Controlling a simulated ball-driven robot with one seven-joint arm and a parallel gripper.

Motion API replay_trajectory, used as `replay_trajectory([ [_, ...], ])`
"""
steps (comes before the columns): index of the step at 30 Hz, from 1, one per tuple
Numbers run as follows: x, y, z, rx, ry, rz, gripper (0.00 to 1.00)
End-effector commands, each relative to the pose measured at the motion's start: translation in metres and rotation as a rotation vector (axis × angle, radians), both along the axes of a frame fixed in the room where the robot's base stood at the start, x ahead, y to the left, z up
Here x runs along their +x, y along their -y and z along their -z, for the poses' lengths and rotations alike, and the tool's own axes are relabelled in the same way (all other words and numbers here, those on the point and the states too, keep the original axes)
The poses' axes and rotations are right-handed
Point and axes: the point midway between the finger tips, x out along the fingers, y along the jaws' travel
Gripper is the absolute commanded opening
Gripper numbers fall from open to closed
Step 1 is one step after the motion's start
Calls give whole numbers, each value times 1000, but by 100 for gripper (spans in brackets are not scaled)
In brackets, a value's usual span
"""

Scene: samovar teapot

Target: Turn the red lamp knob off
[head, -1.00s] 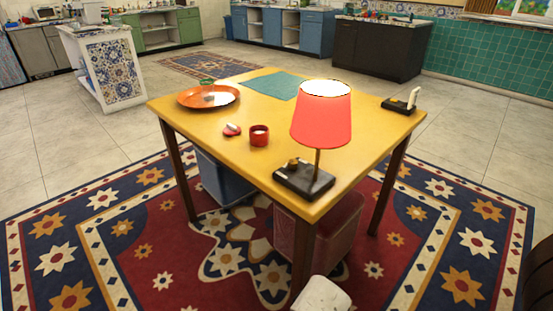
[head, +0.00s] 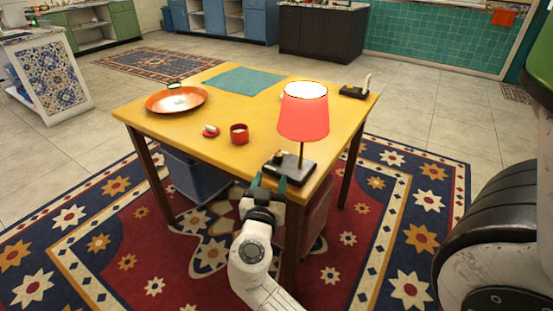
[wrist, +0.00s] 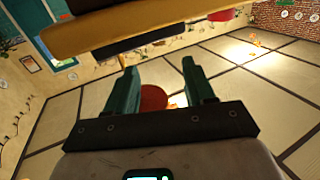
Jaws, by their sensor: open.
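The red lamp (head: 303,115) stands upright on the near right corner of the yellow table (head: 205,140). Its black base (head: 297,168) carries a small brass-coloured knob (head: 278,156) at its left end. My gripper (head: 268,182) is at the table's near edge, just in front of the base, with its teal fingers apart. It looks close to the base, but I cannot tell whether it touches. In the wrist view my open gripper (wrist: 155,85) has nothing clearly held between its fingers. The yellow table edge (wrist: 130,35) crosses above them; the knob is not visible there.
A red cup (head: 239,134), a small red-and-white item (head: 210,131), an orange plate (head: 160,102) and a teal mat (head: 243,80) lie on the table. A black block with a white upright piece (head: 355,91) is at the far right. Patterned rug (head: 128,262) surrounds the table.

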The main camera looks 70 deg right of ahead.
Motion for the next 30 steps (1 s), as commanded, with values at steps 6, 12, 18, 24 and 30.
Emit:
replay_trajectory([
  [6,5,41,-1,0,1,6,54],
  [12,10,72,-1,1,0,4,54],
  [18,13,88,0,2,0,2,54],
  [24,14,90,0,3,0,1,54],
  [30,14,90,0,3,0,1,47],
])
